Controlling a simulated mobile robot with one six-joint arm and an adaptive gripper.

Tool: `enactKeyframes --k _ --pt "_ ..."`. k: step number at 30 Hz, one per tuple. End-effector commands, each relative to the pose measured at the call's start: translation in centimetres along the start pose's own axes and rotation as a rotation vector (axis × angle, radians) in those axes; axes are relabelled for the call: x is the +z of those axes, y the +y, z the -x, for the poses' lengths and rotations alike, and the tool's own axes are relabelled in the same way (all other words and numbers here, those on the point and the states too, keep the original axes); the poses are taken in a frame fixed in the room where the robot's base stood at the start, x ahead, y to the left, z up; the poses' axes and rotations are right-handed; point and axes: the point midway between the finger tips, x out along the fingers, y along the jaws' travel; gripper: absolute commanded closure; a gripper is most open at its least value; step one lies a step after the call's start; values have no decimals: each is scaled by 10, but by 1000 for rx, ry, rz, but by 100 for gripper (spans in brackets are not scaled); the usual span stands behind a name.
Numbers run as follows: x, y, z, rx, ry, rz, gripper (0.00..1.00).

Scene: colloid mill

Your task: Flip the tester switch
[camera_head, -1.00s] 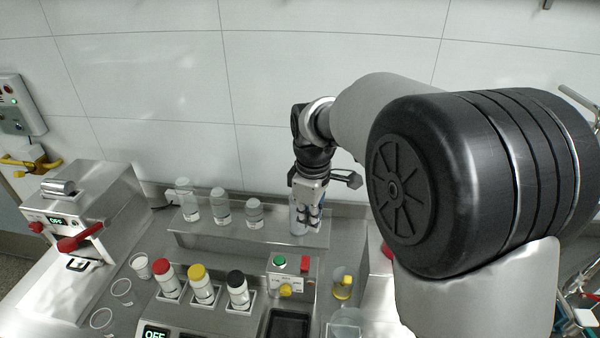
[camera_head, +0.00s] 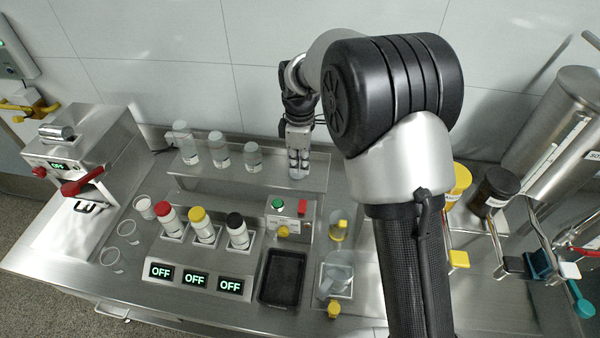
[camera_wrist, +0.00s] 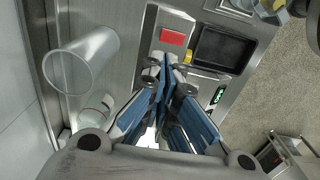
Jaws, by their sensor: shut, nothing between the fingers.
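A small metal control box (camera_head: 284,213) stands on the counter, with a green button (camera_head: 278,203), a red switch (camera_head: 302,207) and a yellow knob (camera_head: 282,232). I cannot tell from a label whether it is the tester. The red switch also shows in the wrist view (camera_wrist: 172,38), just beyond my fingertips. My gripper (camera_head: 298,172) is shut and empty, pointing down above the right end of the raised steel shelf, behind the box. In the wrist view my gripper (camera_wrist: 169,65) has its blue-sided fingers together, and they hide part of the box. Contact with the switch is not visible.
Several translucent bottles (camera_head: 221,155) stand on the shelf left of my gripper. Red, yellow and black-capped bottles (camera_head: 202,226) stand behind displays reading OFF (camera_head: 196,281). A black tray (camera_head: 282,276) lies in front of the box. A machine with a red lever (camera_head: 82,182) stands left.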

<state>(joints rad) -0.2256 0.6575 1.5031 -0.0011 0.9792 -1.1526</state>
Motion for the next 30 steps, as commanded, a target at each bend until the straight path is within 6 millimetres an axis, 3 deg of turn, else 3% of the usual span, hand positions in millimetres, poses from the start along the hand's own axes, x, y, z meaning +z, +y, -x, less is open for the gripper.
enactKeyframes --k 9,15,21,30 --pt "0 -1 -70 -4 -2 -1 100" --pt "0 -1 -104 -3 -1 -1 100" --pt "0 0 -121 0 0 -1 100" --pt "0 0 -123 1 0 -1 100"
